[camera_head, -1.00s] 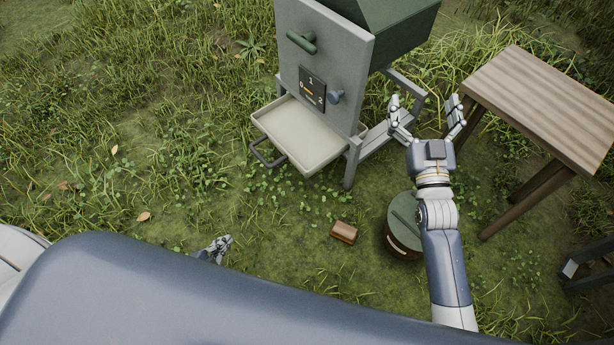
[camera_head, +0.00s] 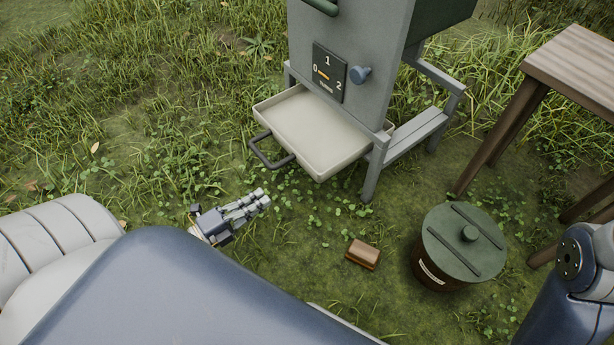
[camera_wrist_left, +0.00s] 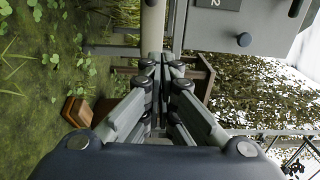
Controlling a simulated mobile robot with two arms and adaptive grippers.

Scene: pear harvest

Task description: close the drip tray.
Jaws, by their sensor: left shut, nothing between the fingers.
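The drip tray (camera_head: 312,125) is a cream, shallow tray pulled out from the base of the grey machine (camera_head: 350,75). Its dark bar handle (camera_head: 270,153) is on its front. My left gripper (camera_head: 262,197) is shut and empty, below and a little left of the handle in the head view, apart from it. In the left wrist view the fingers (camera_wrist_left: 163,62) are closed together, and a pale strip of the tray (camera_wrist_left: 152,25) shows beyond them. My right arm shows at the right edge of the head view, its gripper outside the picture.
A green-lidded barrel (camera_head: 464,245) and a small brown block (camera_head: 362,254) stand on the grass. A wooden table (camera_head: 575,70) is at the right. The machine has a blue knob (camera_head: 360,74) and grey side legs (camera_head: 415,133). Grass left of the tray is clear.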

